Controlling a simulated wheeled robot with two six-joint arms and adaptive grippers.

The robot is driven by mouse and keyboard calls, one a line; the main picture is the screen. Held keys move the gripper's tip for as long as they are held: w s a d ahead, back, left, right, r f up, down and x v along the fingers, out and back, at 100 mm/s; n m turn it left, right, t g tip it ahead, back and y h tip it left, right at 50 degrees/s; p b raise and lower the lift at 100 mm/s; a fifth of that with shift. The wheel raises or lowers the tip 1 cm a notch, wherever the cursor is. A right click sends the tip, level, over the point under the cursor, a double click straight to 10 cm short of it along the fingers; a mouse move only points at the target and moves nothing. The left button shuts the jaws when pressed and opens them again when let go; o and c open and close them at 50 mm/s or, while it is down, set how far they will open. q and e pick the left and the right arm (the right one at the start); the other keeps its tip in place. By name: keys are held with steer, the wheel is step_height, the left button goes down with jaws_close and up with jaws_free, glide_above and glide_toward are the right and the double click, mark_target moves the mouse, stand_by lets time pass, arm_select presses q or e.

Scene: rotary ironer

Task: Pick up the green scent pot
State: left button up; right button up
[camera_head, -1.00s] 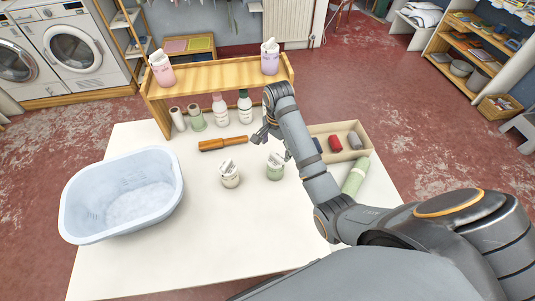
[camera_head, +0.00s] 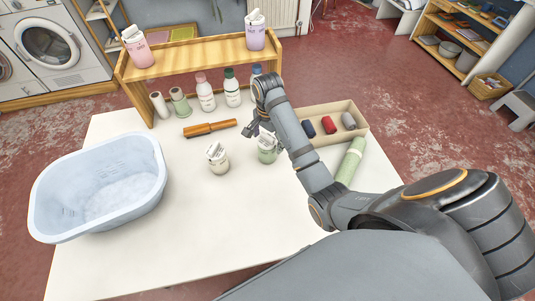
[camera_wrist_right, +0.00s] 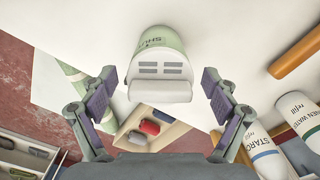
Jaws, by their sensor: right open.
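The green scent pot (camera_head: 267,155) stands upright on the white table, partly hidden behind my right gripper in the head view. It has a pale green body and a white slotted lid, and it also shows in the right wrist view (camera_wrist_right: 163,45). My right gripper (camera_head: 256,130) is open at the pot. In the right wrist view its fingertips (camera_wrist_right: 160,82) are on either side of the lid, with a visible gap on both sides. A similar cream pot (camera_head: 218,164) stands to the left of the green one. My left gripper is not in view.
A wooden rolling-pin-like tool (camera_head: 209,128) lies behind the pots. Bottles (camera_head: 205,92) stand by the wooden shelf (camera_head: 195,55). A tray (camera_head: 345,112) of coloured rolls and a green roll (camera_head: 350,160) are to the right. A blue tub (camera_head: 60,185) is at the left; the front table is clear.

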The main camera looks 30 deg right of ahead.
step_height(320, 180, down, 3)
steer(key=shift+w+f+b, duration=0.1)
steer(key=shift+b, duration=0.25)
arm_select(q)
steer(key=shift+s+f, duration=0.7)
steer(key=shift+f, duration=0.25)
arm_select(e)
steer(key=shift+r, duration=0.2)
steer(key=shift+c, duration=0.8)
steer(key=c, duration=1.1)
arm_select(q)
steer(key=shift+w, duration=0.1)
arm_select(e)
steer(key=r+p, duration=0.4)
steer(key=shift+s+r, duration=0.3)
arm_select(q)
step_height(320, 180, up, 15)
steer(key=p, duration=1.1)
arm_select(e)
steer(key=s+r, duration=0.2)
steer(key=s, duration=0.2)
steer(key=s+a+r, duration=0.1)
steer(key=s+r, duration=0.2)
steer(key=s, duration=0.2)
steer(key=s+r, duration=0.3)
steer(key=s, duration=0.1)
steer(key=shift+s+a+r, duration=0.15)
steer(key=shift+s+a, duration=0.1)
